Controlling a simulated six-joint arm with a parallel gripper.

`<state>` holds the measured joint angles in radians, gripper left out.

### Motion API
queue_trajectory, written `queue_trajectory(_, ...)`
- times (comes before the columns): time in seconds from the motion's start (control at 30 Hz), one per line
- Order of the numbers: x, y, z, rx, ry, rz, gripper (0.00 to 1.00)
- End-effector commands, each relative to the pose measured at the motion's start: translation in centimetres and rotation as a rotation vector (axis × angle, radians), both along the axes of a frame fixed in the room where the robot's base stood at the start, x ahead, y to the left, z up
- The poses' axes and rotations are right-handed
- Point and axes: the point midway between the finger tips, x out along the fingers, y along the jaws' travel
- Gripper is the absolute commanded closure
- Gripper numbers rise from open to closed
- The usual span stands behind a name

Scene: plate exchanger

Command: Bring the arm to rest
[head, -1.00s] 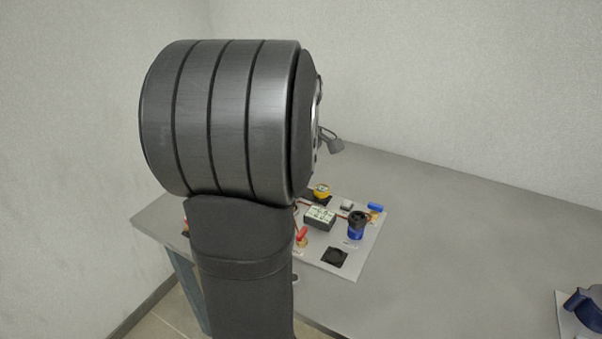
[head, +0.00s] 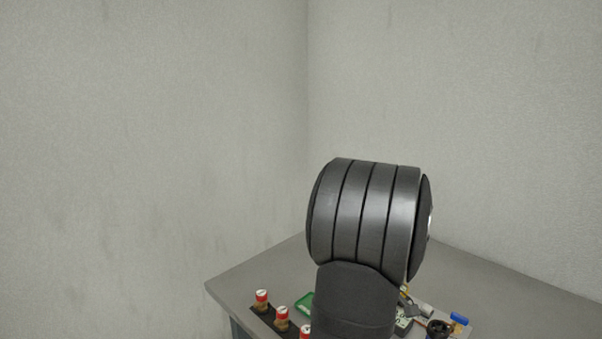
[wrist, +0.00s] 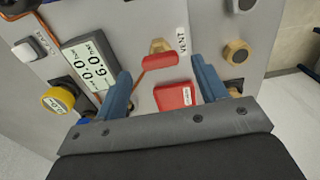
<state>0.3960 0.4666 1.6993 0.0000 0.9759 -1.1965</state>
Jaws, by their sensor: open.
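In the wrist view my gripper (wrist: 162,66) is open, with its two blue-grey fingers apart and nothing held between them. Beyond the fingers is a light grey panel (wrist: 215,40) with a red-handled valve (wrist: 160,61) marked VENT. A red block or tag (wrist: 173,96) with a small label shows between the fingers. Whether a finger touches anything on the panel cannot be told. In the head view my own dark arm hides much of the panel, and the gripper cannot be made out clearly.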

Motion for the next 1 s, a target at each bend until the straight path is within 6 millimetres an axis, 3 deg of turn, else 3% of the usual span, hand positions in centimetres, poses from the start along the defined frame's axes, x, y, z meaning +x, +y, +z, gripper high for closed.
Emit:
queue_trajectory(0.23,0.0,0.0,-2.0,0.001,0.001,0.000,0.35)
queue_trajectory(0.63,0.0,0.0,-2.0,-0.001,-0.001,0.000,0.35)
queue_trajectory(0.77,0.1,0.0,-1.1,-0.002,-0.004,0.000,0.35)
queue_trajectory(1.0,0.1,-0.1,3.1,-0.003,-0.006,0.000,0.35)
